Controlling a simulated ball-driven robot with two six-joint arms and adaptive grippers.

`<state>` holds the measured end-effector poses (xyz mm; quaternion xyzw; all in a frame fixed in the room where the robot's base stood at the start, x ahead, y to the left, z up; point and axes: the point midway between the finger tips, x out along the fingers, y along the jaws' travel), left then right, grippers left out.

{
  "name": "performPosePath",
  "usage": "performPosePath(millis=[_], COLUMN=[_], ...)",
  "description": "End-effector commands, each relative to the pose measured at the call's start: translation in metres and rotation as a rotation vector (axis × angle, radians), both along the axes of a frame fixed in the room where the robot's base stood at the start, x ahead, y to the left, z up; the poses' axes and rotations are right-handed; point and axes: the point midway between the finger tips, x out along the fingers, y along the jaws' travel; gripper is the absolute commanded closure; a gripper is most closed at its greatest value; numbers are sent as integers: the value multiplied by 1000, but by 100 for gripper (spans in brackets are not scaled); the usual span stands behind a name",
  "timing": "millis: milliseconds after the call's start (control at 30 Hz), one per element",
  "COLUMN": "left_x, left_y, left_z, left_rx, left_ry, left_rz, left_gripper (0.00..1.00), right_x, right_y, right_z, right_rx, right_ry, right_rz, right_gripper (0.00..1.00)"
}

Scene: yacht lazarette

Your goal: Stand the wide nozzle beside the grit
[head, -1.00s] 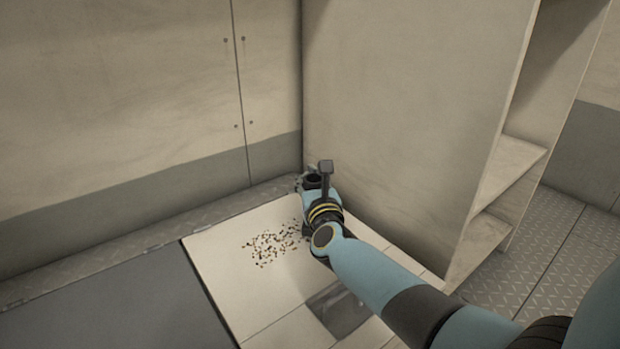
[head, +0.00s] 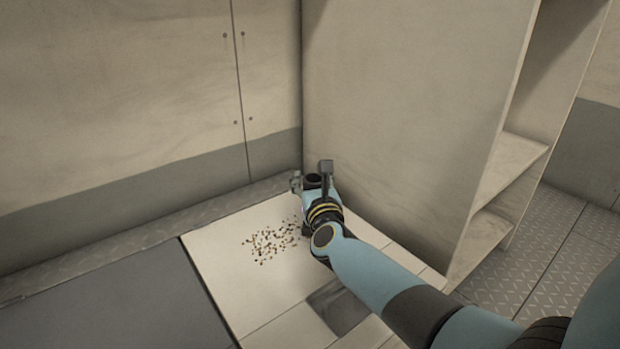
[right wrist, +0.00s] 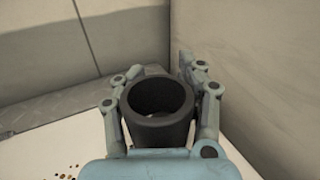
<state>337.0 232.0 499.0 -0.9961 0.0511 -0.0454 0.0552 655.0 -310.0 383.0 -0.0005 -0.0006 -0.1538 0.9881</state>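The wide nozzle (right wrist: 157,120) is a dark, hollow cylinder with its round mouth facing up. It looks upright, but its base is hidden. In the head view, its dark rim (head: 313,179) shows at the far right end of the pale panel. My right gripper (head: 311,176) is around it, one finger on each side. The fingers look spread, with small gaps to the nozzle in the right wrist view (right wrist: 160,85). The grit (head: 270,243) is a patch of dark and brown specks on the pale panel, left of the nozzle. My left gripper is not in view.
The pale panel (head: 245,290) has free room around the grit. A dark grey square (head: 342,306) lies at its front right. A tall partition (head: 400,110) stands close right of my gripper, with shelves (head: 512,170) beyond. A wall (head: 120,110) rises behind.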

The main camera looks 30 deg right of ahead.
Motion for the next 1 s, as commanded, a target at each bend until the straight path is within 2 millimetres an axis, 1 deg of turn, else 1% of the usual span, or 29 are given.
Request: performPosePath(millis=[200, 333, 467, 700, 900, 1000], left_x=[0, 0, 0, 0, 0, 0], left_y=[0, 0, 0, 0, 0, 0], left_z=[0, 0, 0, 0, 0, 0], left_rx=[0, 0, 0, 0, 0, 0], left_ry=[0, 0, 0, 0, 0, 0], left_rz=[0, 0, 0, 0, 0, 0], left_gripper=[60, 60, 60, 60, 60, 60], right_x=[0, 0, -1, 0, 0, 0], right_y=[0, 0, 0, 0, 0, 0], right_z=[0, 6, 23, 60, 84, 92], right_rx=[0, 1, 2, 4, 2, 2], right_ry=[1, 1, -2, -4, -3, -2], right_rz=[0, -1, -1, -1, -1, -2], right_gripper=[62, 62, 62, 62, 62, 62])
